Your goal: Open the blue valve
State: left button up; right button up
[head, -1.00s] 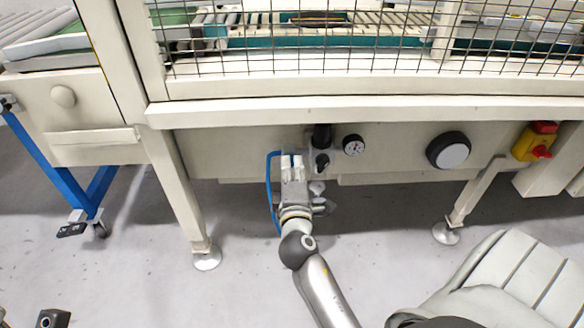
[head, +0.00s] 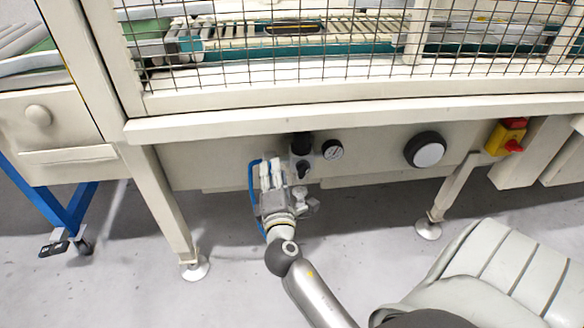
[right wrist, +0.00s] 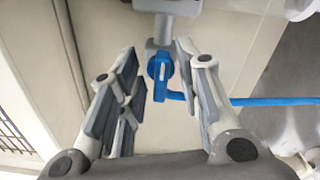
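The blue valve (right wrist: 165,72) shows in the right wrist view as a small blue handle on a grey metal fitting. It lies ahead, between the spread fingers of my right gripper (right wrist: 168,88). No contact with either finger can be made out. In the head view my right gripper (head: 271,178) is under the machine's front beam, beside the pressure unit. It covers the valve there. My left gripper does not show in either current view.
A blue hose (head: 253,190) runs down beside my right gripper and leads right in the wrist view (right wrist: 270,101). The machine's beam (head: 350,116) overhangs; a leg (head: 165,205) stands left.

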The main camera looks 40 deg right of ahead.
jog(key=s+a+n+p, duration=0.65)
jog(key=s+n, duration=0.25)
jog(key=n, duration=0.6)
jog(key=s+a+f+m+g+y+p, duration=0.1)
jog(key=s+f+m+g+y+p, duration=0.2)
jog(key=f, duration=0.7)
jog(key=s+a+f+m+g+y+p, duration=0.2)
jog(key=s+f+m+g+p, duration=0.3)
jog(key=f, duration=0.6)
jog(key=shift+s+m+y+p, duration=0.8)
jog(key=shift+s+m+p, duration=0.75)
jog(key=shift+p, duration=0.7)
jog(key=shift+s+a, duration=0.1)
jog(key=shift+s, duration=0.05)
